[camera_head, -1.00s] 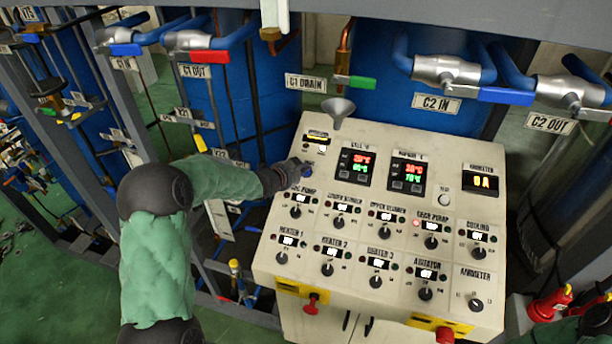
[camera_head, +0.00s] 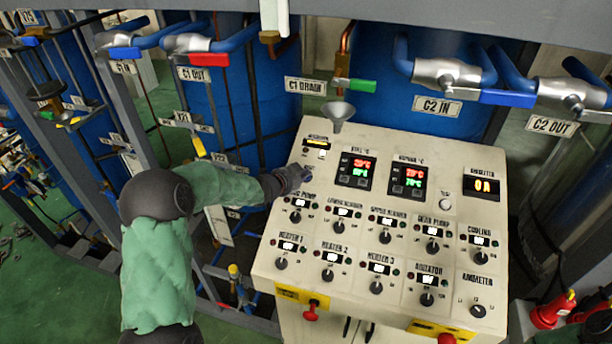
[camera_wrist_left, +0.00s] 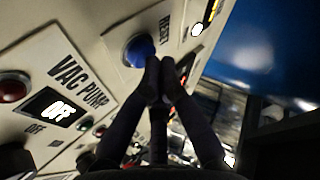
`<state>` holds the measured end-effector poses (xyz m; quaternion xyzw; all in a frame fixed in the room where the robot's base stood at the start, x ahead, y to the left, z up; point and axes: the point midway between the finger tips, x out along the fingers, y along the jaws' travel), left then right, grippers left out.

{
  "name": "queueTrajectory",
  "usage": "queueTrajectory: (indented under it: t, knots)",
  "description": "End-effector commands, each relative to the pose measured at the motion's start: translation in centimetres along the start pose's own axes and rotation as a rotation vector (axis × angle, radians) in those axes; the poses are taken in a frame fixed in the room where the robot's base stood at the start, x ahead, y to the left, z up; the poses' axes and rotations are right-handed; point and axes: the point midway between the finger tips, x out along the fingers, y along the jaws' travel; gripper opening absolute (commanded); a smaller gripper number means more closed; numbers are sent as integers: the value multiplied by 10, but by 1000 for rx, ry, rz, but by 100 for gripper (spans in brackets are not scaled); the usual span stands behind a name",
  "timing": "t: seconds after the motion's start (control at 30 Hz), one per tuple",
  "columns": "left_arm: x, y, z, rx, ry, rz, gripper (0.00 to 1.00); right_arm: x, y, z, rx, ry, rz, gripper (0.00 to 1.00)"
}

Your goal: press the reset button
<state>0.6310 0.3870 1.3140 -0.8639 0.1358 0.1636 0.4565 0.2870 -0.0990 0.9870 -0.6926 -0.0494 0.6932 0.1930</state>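The reset button is a round blue button (camera_wrist_left: 139,50) beside the RESET label in the left wrist view. It sits on the sloped face of the cream control panel (camera_head: 265,262), and a bit of blue shows at the upper left of the panel in the head view. My left gripper (camera_head: 302,174) reaches that spot from the left. In the left wrist view its dark fingers (camera_wrist_left: 160,72) are together, with nothing visible between them. The tips overlap the button's lower right edge; I cannot tell whether they touch it. My right gripper is not in view.
Switches in rows and lit readouts (camera_head: 355,170) cover the panel. A VAC PUMP label and OFF display (camera_wrist_left: 50,107) lie left of the button in the wrist view. A grey funnel (camera_head: 338,115) stands behind the panel. Valves (camera_head: 448,72) and pipes run above.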

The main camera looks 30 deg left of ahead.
Motion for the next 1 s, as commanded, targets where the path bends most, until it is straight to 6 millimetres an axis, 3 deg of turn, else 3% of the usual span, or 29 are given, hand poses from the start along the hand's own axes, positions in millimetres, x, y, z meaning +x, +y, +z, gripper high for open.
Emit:
queueTrajectory:
  t: [1.0]
  knots:
    - [7,6,5,-1,-2,3,0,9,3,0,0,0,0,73]
